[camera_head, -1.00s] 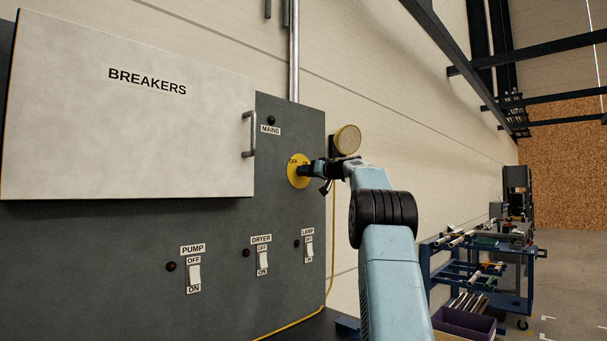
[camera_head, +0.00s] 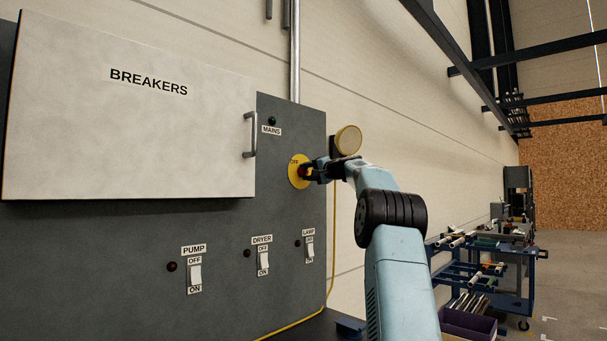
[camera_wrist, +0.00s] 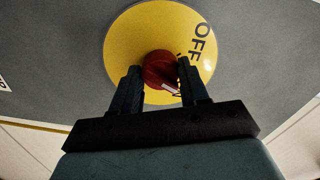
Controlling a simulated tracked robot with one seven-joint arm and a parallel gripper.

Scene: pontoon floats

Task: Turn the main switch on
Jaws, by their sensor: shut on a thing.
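The main switch is a red knob (camera_wrist: 159,69) on a round yellow plate (camera_wrist: 125,40), set on the grey panel. In the wrist view my gripper (camera_wrist: 158,78) is shut on the red knob, one finger on each side. A white mark shows on the knob, near the right finger. Part of the plate's lettering is hidden behind that finger.
A dark lamp (camera_head: 272,121) sits above the MAINS label. The white BREAKERS door (camera_head: 130,125) with its handle (camera_head: 250,134) is closed, left of the switch. PUMP (camera_head: 194,278), DRYER (camera_head: 263,262) and LAMP (camera_head: 310,250) switches are below. A blue cart (camera_head: 515,290) stands at right.

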